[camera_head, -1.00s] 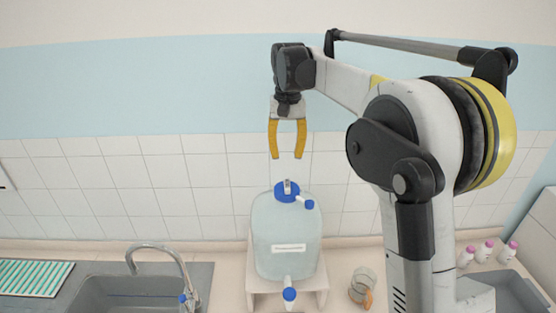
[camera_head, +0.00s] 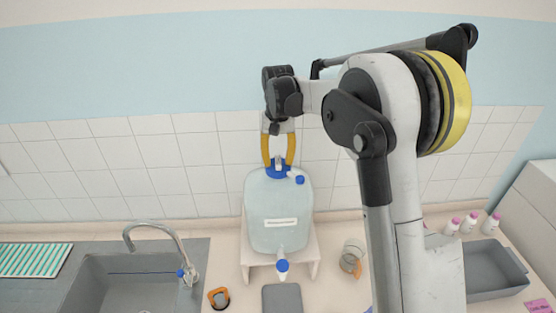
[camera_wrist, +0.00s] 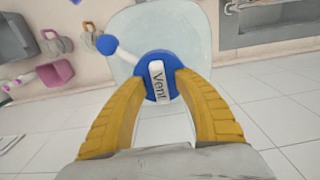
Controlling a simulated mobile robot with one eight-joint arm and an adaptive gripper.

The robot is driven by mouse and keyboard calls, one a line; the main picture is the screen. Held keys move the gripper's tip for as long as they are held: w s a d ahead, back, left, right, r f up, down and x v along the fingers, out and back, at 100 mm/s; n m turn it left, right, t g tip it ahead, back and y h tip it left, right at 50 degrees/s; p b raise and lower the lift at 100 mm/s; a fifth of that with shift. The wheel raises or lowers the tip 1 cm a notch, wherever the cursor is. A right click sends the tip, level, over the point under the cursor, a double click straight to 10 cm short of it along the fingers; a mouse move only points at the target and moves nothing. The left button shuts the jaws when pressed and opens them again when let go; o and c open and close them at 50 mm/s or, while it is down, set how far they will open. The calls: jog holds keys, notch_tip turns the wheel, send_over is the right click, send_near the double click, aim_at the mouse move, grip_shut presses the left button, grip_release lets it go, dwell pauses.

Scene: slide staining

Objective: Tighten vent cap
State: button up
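The vent cap (camera_wrist: 158,91) is a blue round cap with a white raised tab marked "Vent", on top of a large translucent carboy (camera_head: 261,207). It also shows in the head view (camera_head: 278,172). My gripper (camera_head: 279,165) has two yellow curved fingers and points down over the carboy. In the wrist view, my gripper's fingertips (camera_wrist: 160,80) flank the cap, one on each side, close to its rim. The fingers are apart; I cannot tell whether they touch the cap. A small blue side cap (camera_head: 299,180) sits on a white spout beside it.
The carboy stands on a white stand (camera_head: 313,258) above the counter. A sink (camera_head: 105,284) with a curved faucet (camera_head: 158,228) is at left. Pink-capped bottles (camera_head: 470,223) and a grey tray (camera_head: 492,272) are farther right.

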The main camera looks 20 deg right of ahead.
grip_shut()
jog(key=shift+m+b, duration=0.3)
jog(key=m+b, duration=0.2)
jog(key=shift+f+m, duration=0.1)
jog(key=shift+m, duration=0.2)
jog(key=m+b, duration=0.2)
jog(key=m, duration=0.3)
jog(key=shift+b, duration=0.3)
jog(key=m+b, duration=0.1)
jog(key=m, duration=0.4)
jog(key=m+b, duration=0.1)
jog(key=m, duration=0.3)
jog(key=shift+m, duration=0.3)
